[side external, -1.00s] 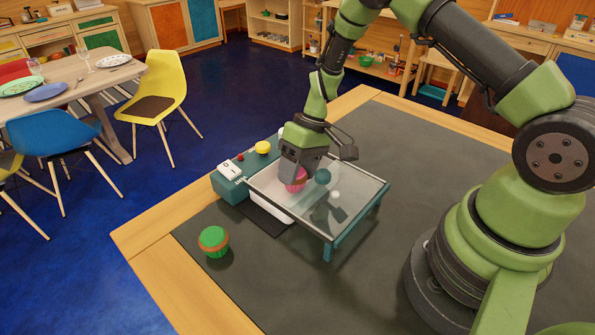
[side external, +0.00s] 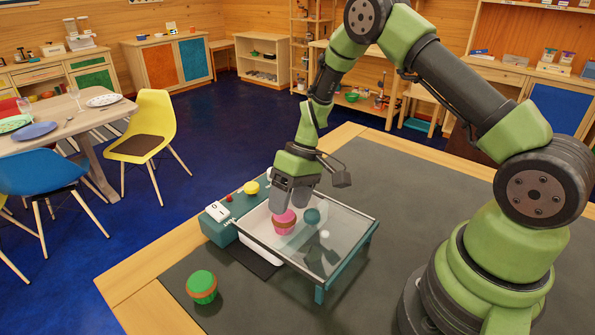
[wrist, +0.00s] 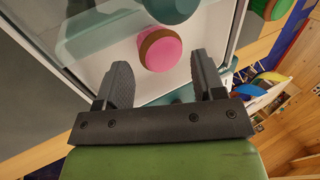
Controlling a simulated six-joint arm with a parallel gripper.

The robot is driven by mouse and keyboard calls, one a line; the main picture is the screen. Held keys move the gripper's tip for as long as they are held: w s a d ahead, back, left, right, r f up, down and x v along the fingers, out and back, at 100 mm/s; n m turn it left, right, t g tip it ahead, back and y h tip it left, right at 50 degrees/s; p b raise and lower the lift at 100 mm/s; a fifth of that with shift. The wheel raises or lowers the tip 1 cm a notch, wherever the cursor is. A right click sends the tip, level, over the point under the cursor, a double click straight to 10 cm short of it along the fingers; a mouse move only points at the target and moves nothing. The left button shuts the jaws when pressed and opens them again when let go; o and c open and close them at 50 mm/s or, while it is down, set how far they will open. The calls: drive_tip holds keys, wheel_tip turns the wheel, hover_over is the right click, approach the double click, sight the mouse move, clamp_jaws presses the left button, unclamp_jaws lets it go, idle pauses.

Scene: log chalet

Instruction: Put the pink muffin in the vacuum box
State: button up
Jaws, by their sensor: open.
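The pink muffin (side external: 284,221), with a brown band, stands upright within the outline of the vacuum box (side external: 367,238), a teal unit with a pale framed top. I cannot tell whether it rests inside or on a clear surface. My gripper (side external: 291,205) is just above the muffin, pointing down. In the wrist view the muffin (wrist: 160,50) lies beyond the spread fingers (wrist: 162,75), with neither finger closed on it. A dark teal round thing (side external: 312,216) sits beside the muffin, and it also shows in the wrist view (wrist: 172,8).
A green muffin (side external: 201,287) stands on the dark mat left of the box. A yellow button (side external: 251,187) and a white switch (side external: 217,211) are on the box's teal left end. A small white ball (side external: 325,234) shows at the box. The mat on the right is clear.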

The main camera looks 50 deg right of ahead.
drive_tip(key=s+d+r+t+h, duration=0.1)
drive_tip(key=s+r+t, duration=0.15)
drive_tip(key=r, duration=1.55)
drive_tip(key=s+a+r+m+t+h, duration=0.1)
drive_tip(key=s+r, duration=0.3)
drive_tip(key=s, duration=0.4)
drive_tip(key=s+a+r+m+t, duration=0.3)
drive_tip(key=s+r, duration=0.1)
drive_tip(key=s, duration=0.4)
drive_tip(key=shift+s+r+t+h, duration=0.15)
drive_tip(key=shift+s+t+h, duration=0.2)
drive_tip(key=shift+h, duration=0.05)
drive_tip(key=shift+c, duration=0.4)
